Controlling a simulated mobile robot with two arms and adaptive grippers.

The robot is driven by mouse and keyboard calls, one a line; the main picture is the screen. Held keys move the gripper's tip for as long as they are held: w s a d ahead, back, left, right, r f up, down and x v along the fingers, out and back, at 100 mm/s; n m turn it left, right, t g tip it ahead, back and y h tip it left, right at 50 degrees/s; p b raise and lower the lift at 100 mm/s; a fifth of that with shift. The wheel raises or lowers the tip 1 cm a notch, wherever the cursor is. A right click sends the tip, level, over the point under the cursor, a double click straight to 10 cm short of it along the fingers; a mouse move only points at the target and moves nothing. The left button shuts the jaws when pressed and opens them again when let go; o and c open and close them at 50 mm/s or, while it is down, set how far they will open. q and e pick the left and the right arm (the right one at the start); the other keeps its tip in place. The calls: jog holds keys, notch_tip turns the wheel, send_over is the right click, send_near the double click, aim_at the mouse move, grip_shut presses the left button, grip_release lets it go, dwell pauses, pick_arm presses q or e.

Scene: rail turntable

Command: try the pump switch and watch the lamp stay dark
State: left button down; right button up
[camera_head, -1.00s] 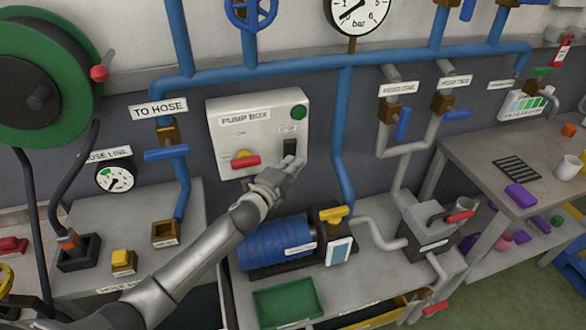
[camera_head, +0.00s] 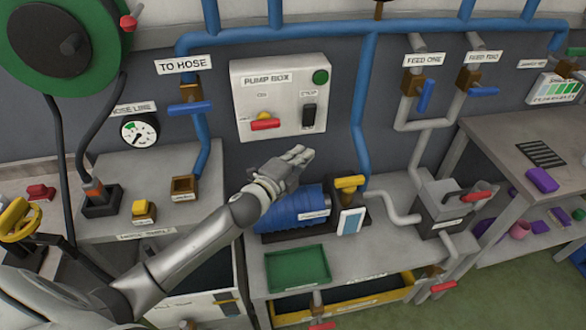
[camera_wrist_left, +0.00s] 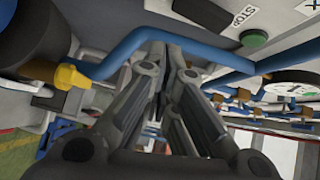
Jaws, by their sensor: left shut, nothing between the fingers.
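The pump box (camera_head: 280,126) is a pale panel on the wall in the head view. A red lever (camera_head: 265,124) sits under its ON label and a black switch (camera_head: 309,115) under its STOP label. A round dark green lamp or button (camera_head: 320,77) is at its upper right corner and looks unlit; a green disc also shows in the wrist view (camera_wrist_left: 254,39). My left gripper (camera_head: 300,155) is shut and empty, just below the box and apart from the switch. My right gripper is not in view.
A blue pipe (camera_head: 357,115) runs down right of the box. A green tray (camera_head: 297,268) is in front. A hose gauge (camera_head: 139,130) is at left.

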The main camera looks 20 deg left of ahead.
pick_arm(q)
jog(key=v, duration=0.4)
jog(key=shift+s+d+f+b, duration=0.15)
jog(key=shift+f+b, duration=0.15)
jog(key=shift+b, duration=0.1)
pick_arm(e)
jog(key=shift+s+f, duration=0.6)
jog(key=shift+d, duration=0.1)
